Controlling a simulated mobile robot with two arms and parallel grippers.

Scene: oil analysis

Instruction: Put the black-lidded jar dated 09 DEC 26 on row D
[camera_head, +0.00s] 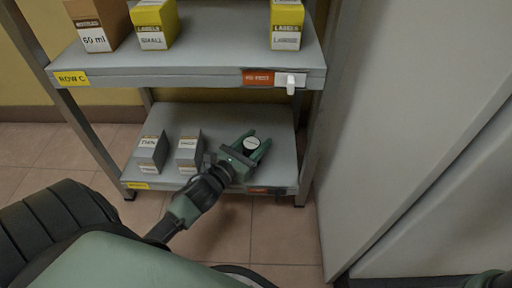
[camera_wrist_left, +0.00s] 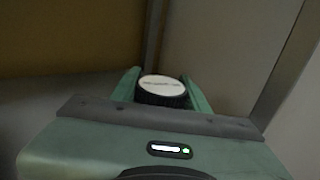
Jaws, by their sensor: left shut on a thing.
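My left gripper (camera_head: 255,149) is over the lower shelf (camera_head: 222,116) of the grey rack, towards its right side. It is shut on a jar (camera_head: 251,143) with a black lid that has a white round label on top. The jar's lid also shows in the left wrist view (camera_wrist_left: 162,90), between the two green fingers of the left gripper (camera_wrist_left: 161,88). The writing on the label is too small to read, and the jar's body is hidden. I cannot tell whether the jar touches the shelf. My right gripper (camera_head: 488,279) shows only in part at the bottom right corner.
Two grey boxes (camera_head: 152,152) (camera_head: 189,151) stand on the lower shelf left of my gripper. The upper shelf, labelled ROW C (camera_head: 72,78), holds a brown box (camera_head: 97,24) and yellow boxes (camera_head: 155,23) (camera_head: 287,24). A rack post (camera_head: 318,110) and a pale panel (camera_head: 410,110) are close on the right.

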